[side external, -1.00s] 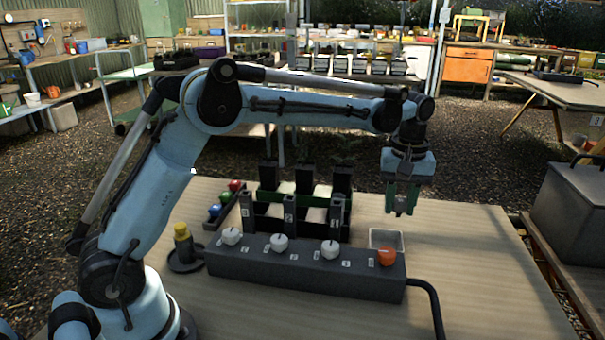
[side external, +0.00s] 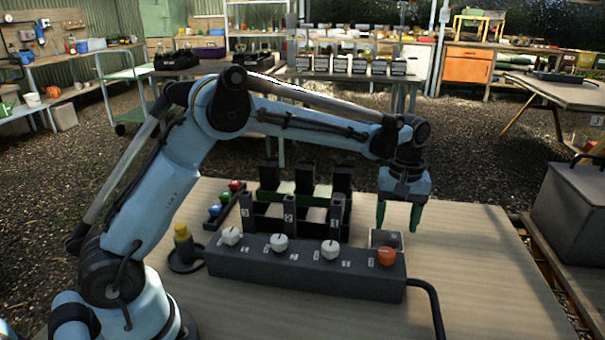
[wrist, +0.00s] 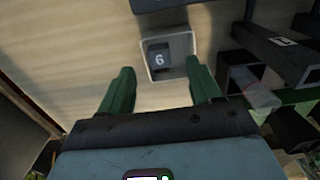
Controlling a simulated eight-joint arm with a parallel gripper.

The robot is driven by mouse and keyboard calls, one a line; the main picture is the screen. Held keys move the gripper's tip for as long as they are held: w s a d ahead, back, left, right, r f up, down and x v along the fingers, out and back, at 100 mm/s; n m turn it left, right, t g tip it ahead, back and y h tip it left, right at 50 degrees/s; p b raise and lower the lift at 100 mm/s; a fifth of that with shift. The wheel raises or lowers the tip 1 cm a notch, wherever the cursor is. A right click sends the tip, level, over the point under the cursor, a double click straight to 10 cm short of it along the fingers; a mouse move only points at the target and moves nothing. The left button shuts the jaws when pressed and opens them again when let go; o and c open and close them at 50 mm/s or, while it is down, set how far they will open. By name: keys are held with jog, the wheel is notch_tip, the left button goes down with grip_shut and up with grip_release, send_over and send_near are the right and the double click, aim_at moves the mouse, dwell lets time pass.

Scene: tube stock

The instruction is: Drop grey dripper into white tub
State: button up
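The white tub (wrist: 187,38) stands on the table; in the side view it (side external: 373,240) shows behind the orange-knob end of the dark box. The grey dripper, a small dark block marked 6 (wrist: 159,59), lies inside the tub in the wrist view; in the side view it shows as a dark shape (side external: 393,240) within the rim. My gripper (side external: 398,216) is open above the tub, its green fingers spread apart and empty. In the wrist view the gripper (wrist: 162,85) has one finger to each side below the tub.
A long dark box (side external: 305,270) with white knobs and an orange knob (side external: 387,256) lies in front of the tub. Dark numbered bays (side external: 290,215) stand left of it. A yellow piece (side external: 183,235) and a rack of coloured pieces are further left. The table's right side is clear.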

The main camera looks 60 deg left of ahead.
notch_tip(320, 180, up, 12)
dwell(0.8)
jog(key=s+a+r+m+t, duration=0.2)
jog(key=s+a+m+t, duration=0.15)
jog(key=s, duration=0.65)
jog(key=s+f+m+t, duration=0.1)
jog(key=s+f, duration=0.1)
jog(key=s, duration=0.1)
jog(key=s+f+m+t, duration=0.1)
jog(key=s+f+m, duration=0.1)
jog(key=s+f, duration=0.1)
jog(key=s+a+f+m+t, duration=0.1)
jog(key=s+f+m, duration=0.1)
jog(key=s, duration=0.3)
jog(key=shift+s+f+m+t, duration=0.15)
jog(key=shift+f+m+t, duration=0.15)
jog(key=shift+f, duration=0.25)
